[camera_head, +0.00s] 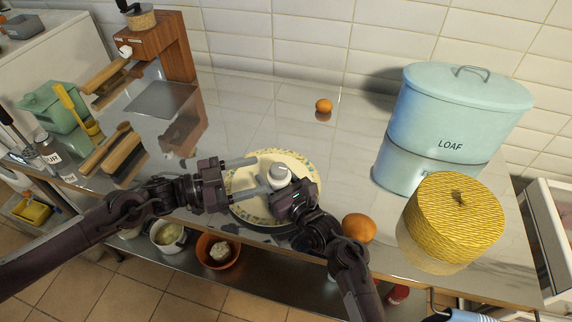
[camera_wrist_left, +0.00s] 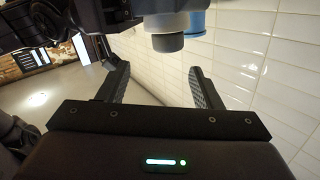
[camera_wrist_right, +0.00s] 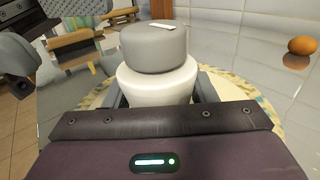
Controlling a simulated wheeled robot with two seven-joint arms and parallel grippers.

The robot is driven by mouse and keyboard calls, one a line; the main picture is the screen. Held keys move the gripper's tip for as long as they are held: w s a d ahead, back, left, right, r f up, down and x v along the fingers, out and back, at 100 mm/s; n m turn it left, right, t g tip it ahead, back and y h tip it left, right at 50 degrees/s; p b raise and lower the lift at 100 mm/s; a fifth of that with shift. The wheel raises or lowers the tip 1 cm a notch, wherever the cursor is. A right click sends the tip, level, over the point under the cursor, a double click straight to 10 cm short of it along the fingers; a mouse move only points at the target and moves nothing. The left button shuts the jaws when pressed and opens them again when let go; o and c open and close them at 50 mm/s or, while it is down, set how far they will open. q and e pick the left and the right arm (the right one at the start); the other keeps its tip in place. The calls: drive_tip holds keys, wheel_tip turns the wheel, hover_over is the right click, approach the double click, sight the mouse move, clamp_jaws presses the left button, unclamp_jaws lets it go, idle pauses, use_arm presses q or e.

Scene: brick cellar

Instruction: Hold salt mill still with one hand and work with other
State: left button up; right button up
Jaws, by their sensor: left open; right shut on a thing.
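The salt mill (camera_head: 278,173) has a white body and a grey top, and it stands upright over the patterned plate (camera_head: 243,207). It fills the middle of the right wrist view (camera_wrist_right: 158,82), with its grey top towards the camera. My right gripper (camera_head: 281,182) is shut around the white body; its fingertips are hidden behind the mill. My left gripper (camera_head: 252,176) is open and empty, just left of the mill, with its fingers pointing at it. The mill's grey end shows beyond the left fingers in the left wrist view (camera_wrist_left: 164,42).
A blue loaf bin (camera_head: 440,125) and a yellow woven-topped container (camera_head: 452,215) stand at right. A wooden grinder stand (camera_head: 160,50) is at back left.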

sight(286, 165)
use_arm(q)
drive_tip(key=w+d+n, duration=0.1)
drive_tip(key=d, duration=0.1)
drive_tip(key=w+d+f+n+t, duration=0.1)
drive_tip(key=d, duration=0.2)
drive_tip(key=w+d+n, duration=0.1)
drive_tip(key=w+d, duration=0.1)
drive_tip(key=d, duration=0.1)
drive_tip(key=shift+d+f, duration=0.15)
idle(0.3)
drive_tip(key=c, duration=1)
drive_tip(key=shift+m+h, duration=0.3)
